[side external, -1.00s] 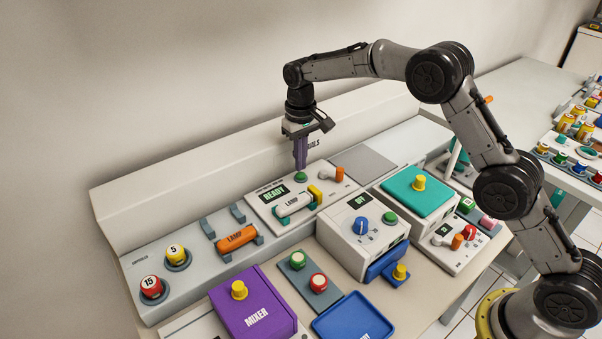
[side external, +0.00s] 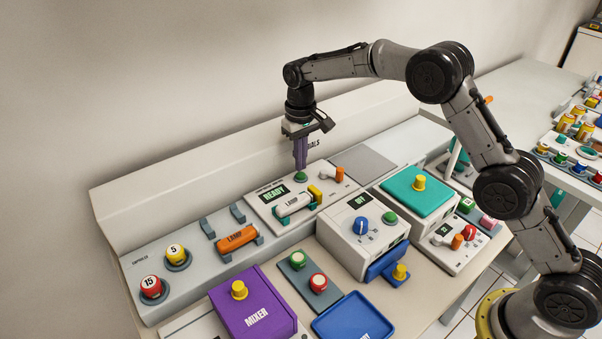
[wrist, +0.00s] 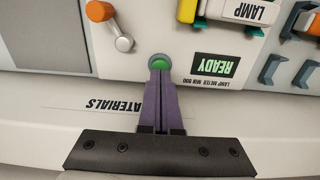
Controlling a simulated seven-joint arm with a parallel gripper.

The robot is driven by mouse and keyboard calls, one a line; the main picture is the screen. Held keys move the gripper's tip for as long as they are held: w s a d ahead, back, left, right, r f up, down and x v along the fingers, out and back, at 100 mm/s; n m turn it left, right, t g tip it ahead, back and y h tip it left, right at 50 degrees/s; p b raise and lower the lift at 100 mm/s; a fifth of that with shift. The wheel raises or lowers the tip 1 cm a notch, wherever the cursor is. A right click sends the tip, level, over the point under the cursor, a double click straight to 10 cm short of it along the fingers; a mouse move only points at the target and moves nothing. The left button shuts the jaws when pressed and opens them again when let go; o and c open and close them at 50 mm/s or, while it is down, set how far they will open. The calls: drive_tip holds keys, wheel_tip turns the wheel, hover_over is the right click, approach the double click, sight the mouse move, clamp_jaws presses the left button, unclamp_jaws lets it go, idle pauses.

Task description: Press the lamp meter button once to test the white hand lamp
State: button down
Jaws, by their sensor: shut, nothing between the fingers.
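The lamp meter (side external: 262,208) is a pale panel with a dark display reading READY in green. Its round green button (side external: 301,177) sits right of the display in the side view; it also shows in the wrist view (wrist: 159,62). The white hand lamp (side external: 294,204), labelled LAMP, lies in the meter's cradle in front of the display. My gripper (side external: 300,167) points straight down, its purple fingers shut and empty. Its fingertips are at the green button, right above or touching it; I cannot tell which. In the wrist view the tips overlap the button's near edge.
An orange lamp (side external: 236,239) lies in holders to the left. A grey box with a blue knob (side external: 361,222) stands in front. The raised back ledge (side external: 200,190) runs behind.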

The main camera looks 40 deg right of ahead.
sight(301, 174)
drive_tip(key=shift+f, duration=1.05)
idle(0.4)
drive_tip(key=shift+r, duration=3.55)
